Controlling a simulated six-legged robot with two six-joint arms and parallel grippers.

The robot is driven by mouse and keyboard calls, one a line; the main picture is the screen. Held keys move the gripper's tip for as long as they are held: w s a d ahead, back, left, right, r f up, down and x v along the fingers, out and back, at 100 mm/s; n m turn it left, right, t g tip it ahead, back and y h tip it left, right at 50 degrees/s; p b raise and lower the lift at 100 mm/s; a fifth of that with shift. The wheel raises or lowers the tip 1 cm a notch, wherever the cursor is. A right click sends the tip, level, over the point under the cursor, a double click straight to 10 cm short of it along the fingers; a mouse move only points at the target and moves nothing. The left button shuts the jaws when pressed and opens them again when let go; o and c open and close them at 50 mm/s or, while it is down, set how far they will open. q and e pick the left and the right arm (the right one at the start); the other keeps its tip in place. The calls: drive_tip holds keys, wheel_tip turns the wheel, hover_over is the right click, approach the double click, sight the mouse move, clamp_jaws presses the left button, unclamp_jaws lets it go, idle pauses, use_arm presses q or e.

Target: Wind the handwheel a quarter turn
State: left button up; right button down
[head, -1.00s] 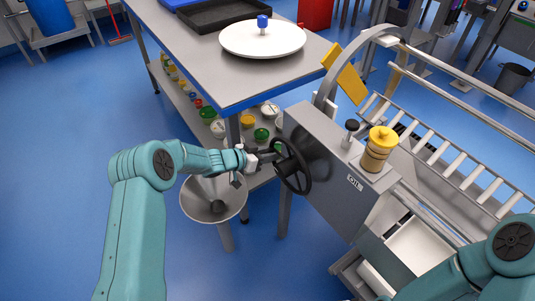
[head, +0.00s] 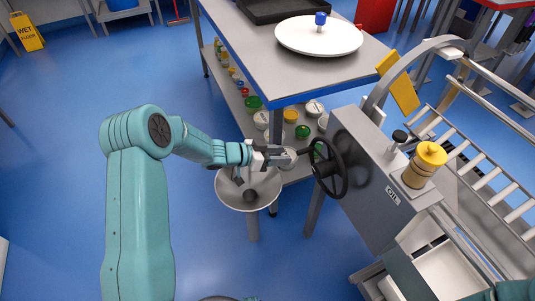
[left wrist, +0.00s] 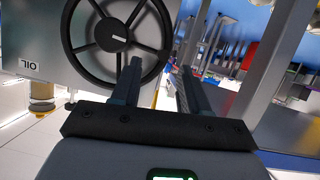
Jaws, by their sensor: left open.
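The black spoked handwheel (head: 327,169) stands on the left face of the grey machine box marked OIL. It also shows in the left wrist view, where its hub (left wrist: 118,39) faces me. My left gripper (head: 290,156) is open and empty just left of the wheel. In the left wrist view its two fingers (left wrist: 160,72) point at the wheel's lower right rim, and one finger overlaps the rim. I cannot tell whether they touch it.
A steel funnel-shaped bowl (head: 232,195) sits below my left gripper. A blue-edged table (head: 260,55) with a white round plate (head: 300,40) stands behind. The machine box (head: 365,195) carries a yellow-capped oil jar (head: 424,165). Open blue floor lies to the left.

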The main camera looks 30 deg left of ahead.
use_arm(q)
drive_tip(key=shift+v, duration=2.25)
